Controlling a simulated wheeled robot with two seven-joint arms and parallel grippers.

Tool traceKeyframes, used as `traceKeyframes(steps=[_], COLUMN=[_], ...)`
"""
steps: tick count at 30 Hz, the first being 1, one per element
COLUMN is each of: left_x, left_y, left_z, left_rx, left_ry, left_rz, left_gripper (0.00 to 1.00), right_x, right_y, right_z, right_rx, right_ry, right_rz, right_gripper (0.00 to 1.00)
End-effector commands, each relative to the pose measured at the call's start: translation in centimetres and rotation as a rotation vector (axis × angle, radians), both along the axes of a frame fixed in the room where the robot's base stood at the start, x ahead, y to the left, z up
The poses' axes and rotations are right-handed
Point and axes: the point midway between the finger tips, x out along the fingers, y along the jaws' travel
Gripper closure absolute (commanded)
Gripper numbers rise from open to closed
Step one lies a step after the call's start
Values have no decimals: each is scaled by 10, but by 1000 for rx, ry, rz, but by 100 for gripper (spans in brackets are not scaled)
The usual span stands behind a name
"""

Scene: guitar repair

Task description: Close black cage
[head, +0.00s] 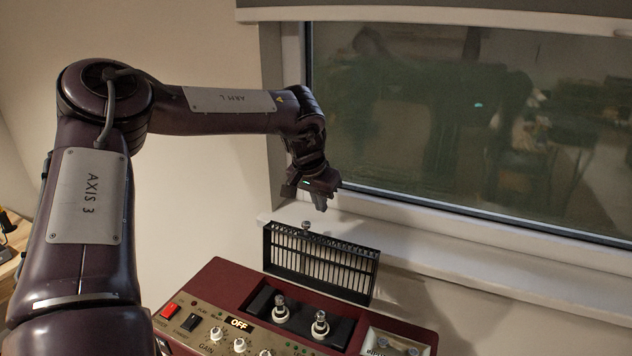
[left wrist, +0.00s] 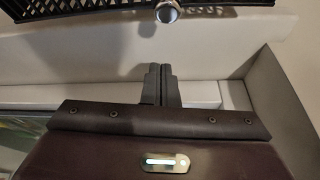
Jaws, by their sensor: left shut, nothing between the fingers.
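The black cage (head: 320,262) is a slotted grille on the dark red amplifier (head: 232,284) in the head view. It stands raised, tilted up at the back of the black recess that holds the tubes. A small round knob (head: 306,225) sits at its upper edge. In the left wrist view, part of the black cage (left wrist: 100,14) and the round knob (left wrist: 165,12) show at the top edge. My left gripper (head: 320,207) is shut and empty, above and behind the cage near the window sill; its fingers (left wrist: 158,70) are together and apart from the cage. My right gripper is not seen.
Two glass tubes (head: 280,308) stand in the black recess in front of the cage. The amplifier panel has a red switch (head: 169,311) and white knobs (head: 239,344). A white window sill (head: 440,262) runs behind, below the window (head: 470,130).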

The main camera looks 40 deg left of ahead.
Motion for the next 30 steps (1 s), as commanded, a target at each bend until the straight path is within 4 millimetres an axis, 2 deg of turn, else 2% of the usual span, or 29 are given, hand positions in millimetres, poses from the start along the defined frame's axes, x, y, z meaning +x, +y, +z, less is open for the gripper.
traceKeyframes(steps=[2,3,8,13,19,30], left_x=[3,-1,-19,-32,-36,-36], left_y=[1,0,-3,-5,-6,-3], left_z=[-11,-7,-6,-8,-11,-11], left_rx=[0,-2,-3,-1,0,2], left_ry=[4,0,-1,-1,-1,-13], left_rz=[0,0,0,1,0,1], left_gripper=[100,100,100,100,100,100], right_x=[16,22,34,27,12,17], right_y=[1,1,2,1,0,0], right_z=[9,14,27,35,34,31], right_rx=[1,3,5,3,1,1], right_ry=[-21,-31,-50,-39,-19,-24], right_rz=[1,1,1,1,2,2], right_gripper=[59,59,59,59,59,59])
